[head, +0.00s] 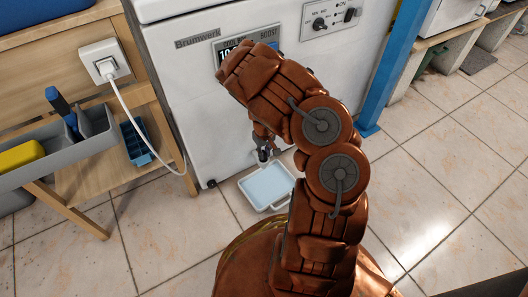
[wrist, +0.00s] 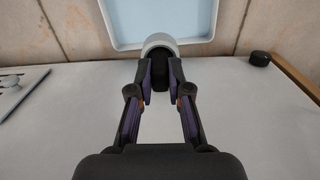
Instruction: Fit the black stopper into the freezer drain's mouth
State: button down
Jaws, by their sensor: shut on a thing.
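My gripper (wrist: 160,84) is shut on the black stopper (wrist: 160,68), which sits between its fingertips in the wrist view. Just past the stopper is a pale round rim (wrist: 160,41), which looks like the drain's mouth. The stopper lines up with it and overlaps its lower edge; I cannot tell whether it is inside or only in front. In the head view my gripper (head: 263,144) is low at the white freezer's front (head: 180,90), partly hidden by my arm. The stopper and the mouth are too small there to tell apart.
A light blue tray (head: 266,186) with a white rim lies on the tiled floor below, also in the wrist view (wrist: 118,40). A wooden bench (head: 90,160) with a grey caddy (head: 75,150) stands left. A white cable hangs beside the freezer. Open floor (head: 440,190) lies right.

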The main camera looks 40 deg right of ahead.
jog(key=c, duration=1)
grip_release()
jog(key=o, duration=0.5)
jog(key=shift+c, duration=0.2)
jog(key=shift+r+p, duration=1.05)
jog(key=shift+r, duration=1.45)
